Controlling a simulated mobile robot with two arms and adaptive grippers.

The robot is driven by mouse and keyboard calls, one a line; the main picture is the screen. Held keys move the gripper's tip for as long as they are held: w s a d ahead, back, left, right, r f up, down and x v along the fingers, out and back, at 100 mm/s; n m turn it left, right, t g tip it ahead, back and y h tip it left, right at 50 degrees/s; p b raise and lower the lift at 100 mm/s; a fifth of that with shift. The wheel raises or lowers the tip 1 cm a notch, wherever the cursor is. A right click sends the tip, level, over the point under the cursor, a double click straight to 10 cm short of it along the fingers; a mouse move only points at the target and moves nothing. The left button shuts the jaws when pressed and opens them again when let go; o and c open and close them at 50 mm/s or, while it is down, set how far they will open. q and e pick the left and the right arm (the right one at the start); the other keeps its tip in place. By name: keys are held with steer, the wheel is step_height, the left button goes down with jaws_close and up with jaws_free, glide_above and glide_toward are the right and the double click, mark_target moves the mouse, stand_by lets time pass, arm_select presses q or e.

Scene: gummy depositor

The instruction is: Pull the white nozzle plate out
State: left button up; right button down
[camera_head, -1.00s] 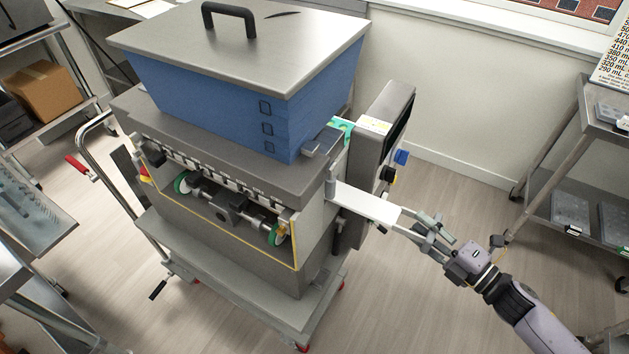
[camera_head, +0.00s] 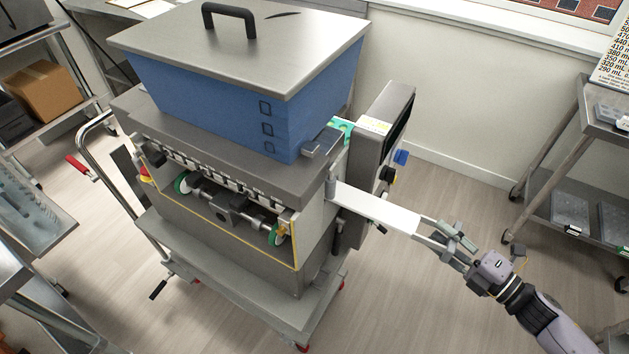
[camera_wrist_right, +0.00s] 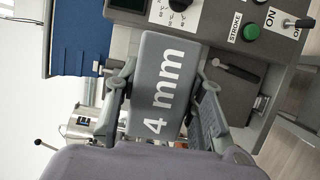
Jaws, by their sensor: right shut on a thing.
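The white nozzle plate (camera_head: 372,210) sticks out of the right side of the gummy depositor (camera_head: 270,190), its inner end still inside the machine. In the right wrist view the plate (camera_wrist_right: 160,85) runs away from me and bears the marking "4 mm". My right gripper (camera_head: 440,240) is shut on the plate's outer end; its fingers also show on both sides of the plate in the wrist view (camera_wrist_right: 155,105). My left gripper is not in view.
The control box (camera_head: 375,150) with knobs stands just behind the plate. A metal rack (camera_head: 560,170) stands at the right. Open floor (camera_head: 450,190) lies between depositor and rack. A cart (camera_head: 30,215) is at the left.

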steer(key=s+d, duration=0.3)
steer(key=d, duration=0.2)
steer(key=shift+d, duration=0.3)
stand_by(0.7)
steer(key=shift+s, duration=0.1)
steer(key=d, duration=0.1)
steer(key=s+d, duration=0.1)
steer(key=d, duration=0.1)
steer(key=s+d+p, duration=0.1)
steer(key=shift+s+d, duration=0.15)
steer(key=shift+s, duration=0.1)
steer(key=shift+r, duration=0.1)
steer(key=c, duration=1.6)
jaws_free()
jaws_close()
